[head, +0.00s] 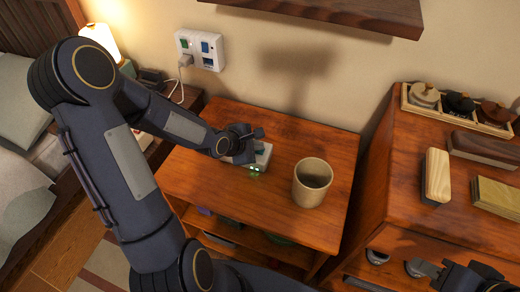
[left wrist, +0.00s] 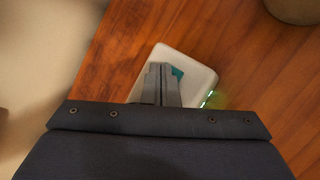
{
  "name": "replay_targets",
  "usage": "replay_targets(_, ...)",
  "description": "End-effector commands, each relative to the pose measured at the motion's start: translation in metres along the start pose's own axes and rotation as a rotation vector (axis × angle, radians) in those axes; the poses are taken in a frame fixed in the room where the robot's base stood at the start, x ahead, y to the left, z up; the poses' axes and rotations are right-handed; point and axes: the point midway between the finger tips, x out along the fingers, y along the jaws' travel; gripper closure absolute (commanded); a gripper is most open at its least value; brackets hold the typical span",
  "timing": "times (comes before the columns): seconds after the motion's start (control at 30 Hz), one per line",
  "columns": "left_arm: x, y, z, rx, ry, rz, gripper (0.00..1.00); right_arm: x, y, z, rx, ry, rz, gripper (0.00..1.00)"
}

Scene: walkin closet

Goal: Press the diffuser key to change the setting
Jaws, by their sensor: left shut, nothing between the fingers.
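The diffuser is a small whitish box (head: 264,156) with green lights on its front edge, on the small wooden table. In the left wrist view the diffuser (left wrist: 195,60) shows a teal key (left wrist: 177,73) on its top. My left gripper (head: 247,147) is shut and empty, over the diffuser. In the left wrist view its closed fingertips (left wrist: 160,70) lie over the diffuser top, just left of the teal key and partly covering it. I cannot tell whether they touch it. My right gripper (head: 455,272) is at the lower right, partly cut off, far from the diffuser.
A beige cup (head: 312,184) stands right of the diffuser on the wooden table (head: 225,195). A wall socket panel (head: 201,48) with a plugged cable is behind. A dresser (head: 405,180) with brushes and a tray of lidded jars stands at right. A shelf (head: 335,12) overhangs.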

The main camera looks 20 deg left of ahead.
Motion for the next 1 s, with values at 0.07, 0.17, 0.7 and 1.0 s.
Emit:
replay_targets(0.07,0.001,-0.001,-0.001,-0.001,0.000,0.000,1.00,0.001,0.000,0.000,0.000,0.000,0.000,0.64)
replay_targets(0.17,0.002,-0.002,-0.002,-0.001,0.000,-0.001,1.00,0.002,0.001,0.001,0.000,0.000,0.000,0.64)
replay_targets(0.7,-0.004,0.003,0.003,-0.001,0.000,-0.001,1.00,-0.006,-0.003,-0.003,0.000,0.000,0.000,0.64)
replay_targets(1.0,-0.010,0.007,0.007,-0.001,0.000,-0.001,1.00,-0.014,-0.007,-0.007,0.000,0.000,0.000,0.64)
